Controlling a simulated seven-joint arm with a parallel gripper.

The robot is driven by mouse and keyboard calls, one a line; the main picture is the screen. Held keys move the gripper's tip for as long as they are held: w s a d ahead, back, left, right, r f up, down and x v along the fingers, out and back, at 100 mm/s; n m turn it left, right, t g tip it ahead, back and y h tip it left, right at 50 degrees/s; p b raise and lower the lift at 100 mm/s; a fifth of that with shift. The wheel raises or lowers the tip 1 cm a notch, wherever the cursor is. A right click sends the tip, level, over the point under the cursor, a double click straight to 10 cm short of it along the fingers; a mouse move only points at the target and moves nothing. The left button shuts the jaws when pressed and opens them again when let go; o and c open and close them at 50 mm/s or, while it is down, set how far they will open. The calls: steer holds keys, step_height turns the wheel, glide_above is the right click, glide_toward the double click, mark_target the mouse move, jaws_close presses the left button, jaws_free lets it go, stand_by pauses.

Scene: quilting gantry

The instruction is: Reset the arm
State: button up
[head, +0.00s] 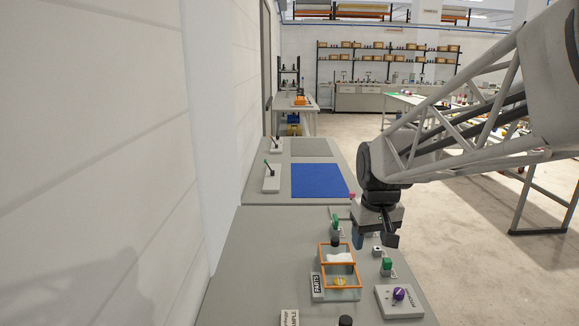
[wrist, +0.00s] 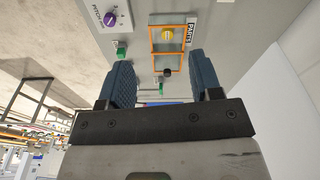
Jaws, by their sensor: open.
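My gripper (head: 374,238) hangs at the end of my arm, above the right edge of the grey bench in the head view. In the wrist view its two blue-padded fingers (wrist: 162,72) stand wide apart, with nothing between them touching either one. The gripper is open and empty. In the wrist view, the bench panel lies beyond the fingers. In the head view, one finger is partly hidden by the gripper body.
An orange-framed box labelled PARTS (head: 320,260) is just left and in front of my gripper. Green switches (head: 386,264), a purple knob (head: 398,294) and a black knob (head: 345,321) stand nearby. A blue mat (head: 318,180) lies behind. A white wall (head: 110,160) borders the left.

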steer(key=s+f+m+t, duration=0.1)
steer(key=s+f+m, duration=0.1)
steer(key=s, duration=2.1)
steer(key=shift+s+d+f, duration=0.3)
steer(key=shift+f, duration=0.2)
